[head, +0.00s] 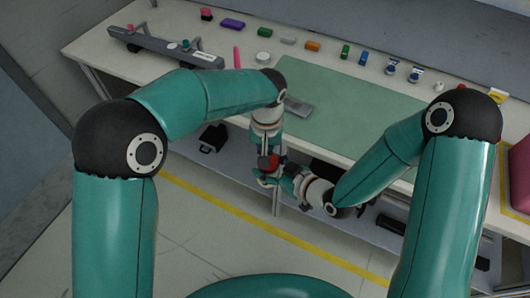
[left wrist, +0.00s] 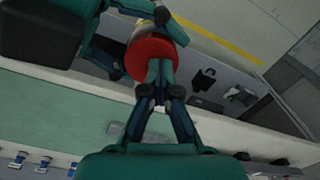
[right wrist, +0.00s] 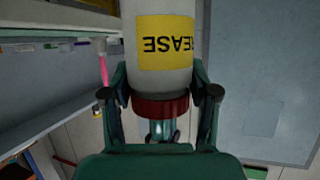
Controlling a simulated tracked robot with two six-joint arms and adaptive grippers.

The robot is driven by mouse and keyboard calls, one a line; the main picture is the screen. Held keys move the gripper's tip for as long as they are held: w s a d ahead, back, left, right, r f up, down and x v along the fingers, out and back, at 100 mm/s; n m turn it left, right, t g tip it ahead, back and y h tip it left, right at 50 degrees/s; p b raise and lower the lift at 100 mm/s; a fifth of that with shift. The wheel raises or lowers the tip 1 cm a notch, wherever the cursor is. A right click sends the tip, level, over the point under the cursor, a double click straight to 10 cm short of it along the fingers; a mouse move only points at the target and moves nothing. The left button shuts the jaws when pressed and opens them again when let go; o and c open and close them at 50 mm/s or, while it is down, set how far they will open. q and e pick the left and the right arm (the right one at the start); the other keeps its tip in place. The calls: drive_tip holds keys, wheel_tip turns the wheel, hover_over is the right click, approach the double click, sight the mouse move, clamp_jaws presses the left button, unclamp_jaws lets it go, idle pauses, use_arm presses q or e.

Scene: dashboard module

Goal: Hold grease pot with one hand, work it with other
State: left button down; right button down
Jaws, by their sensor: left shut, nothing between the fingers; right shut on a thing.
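The grease pot, pale with a yellow GREASE label and a red end, fills the upper middle of the right wrist view (right wrist: 160,75). My right gripper (right wrist: 160,95) is shut on the pot, a finger on each side. In the left wrist view the pot's red end (left wrist: 150,50) faces my left gripper (left wrist: 158,80). My left gripper is shut and empty, its fingertips at the red end; I cannot tell whether they touch it. In the head view both grippers meet in front of the table's front edge, the red part (head: 267,162) showing between them.
The table holds a green mat (head: 350,115) with a grey flat plate (head: 297,108) on it. Several small coloured items line the back, among them a purple block (head: 232,23). A long grey device (head: 165,47) lies at the back left. A shelf runs under the table.

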use_arm(q)
drive_tip(key=c, duration=1.9)
unclamp_jaws()
drive_tip(key=shift+s+f, duration=0.25)
drive_tip(key=shift+f, duration=0.05)
use_arm(e)
drive_tip(key=shift+w+r, duration=0.3)
drive_tip(key=shift+r, duration=0.05)
use_arm(q)
drive_tip(key=o, duration=0.6)
use_arm(e)
drive_tip(key=shift+f, duration=0.1)
